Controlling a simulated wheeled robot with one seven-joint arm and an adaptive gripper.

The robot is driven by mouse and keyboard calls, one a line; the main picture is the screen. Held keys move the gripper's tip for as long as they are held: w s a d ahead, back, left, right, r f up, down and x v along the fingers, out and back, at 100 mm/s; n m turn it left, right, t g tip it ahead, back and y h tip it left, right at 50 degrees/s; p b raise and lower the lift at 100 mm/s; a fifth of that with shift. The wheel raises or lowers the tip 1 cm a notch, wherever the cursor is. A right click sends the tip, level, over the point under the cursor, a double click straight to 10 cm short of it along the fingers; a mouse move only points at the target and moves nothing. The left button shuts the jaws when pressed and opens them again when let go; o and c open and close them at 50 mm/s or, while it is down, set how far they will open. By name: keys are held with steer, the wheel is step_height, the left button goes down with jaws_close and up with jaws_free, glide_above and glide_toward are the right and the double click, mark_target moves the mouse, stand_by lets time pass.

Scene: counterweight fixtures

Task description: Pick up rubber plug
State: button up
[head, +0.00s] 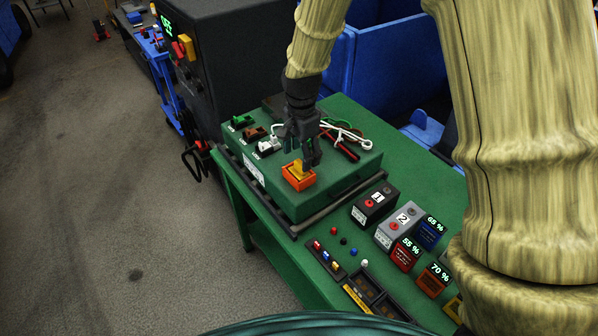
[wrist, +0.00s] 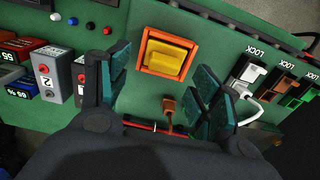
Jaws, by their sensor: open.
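I cannot tell for sure which thing is the rubber plug. Small red (head: 333,231), black (head: 343,241), blue (head: 353,252) and white (head: 364,264) pegs stand in a row on the green table (head: 405,165). A brown piece (wrist: 170,106) with a cord lies between my finger bases in the wrist view. My gripper (head: 301,162) is open and empty above the green box, over a yellow block (wrist: 166,60) in an orange square frame (wrist: 143,68). In the wrist view my gripper's fingers (wrist: 163,74) stand on either side of that frame.
Lock switches (wrist: 270,75) and a white cable (head: 345,133) are on the green box (head: 345,185). Numbered black (head: 374,203) and grey (head: 398,228) blocks and percent displays (head: 432,230) stand right. A dark tray (head: 385,305) lies at the front. A dark cabinet (head: 225,60) stands behind.

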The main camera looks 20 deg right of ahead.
mark_target(300, 164)
steer(key=shift+w+a+f+p, duration=0.1)
steer(key=shift+w+f+p, duration=0.05)
steer(key=shift+f+p, duration=0.4)
steer(key=shift+w+f+p, duration=0.15)
steer(key=shift+f+p, duration=0.25)
steer(key=shift+f, duration=0.25)
steer(key=shift+f+p, duration=0.45)
steer(key=shift+f, duration=0.9)
steer(key=c, duration=0.9)
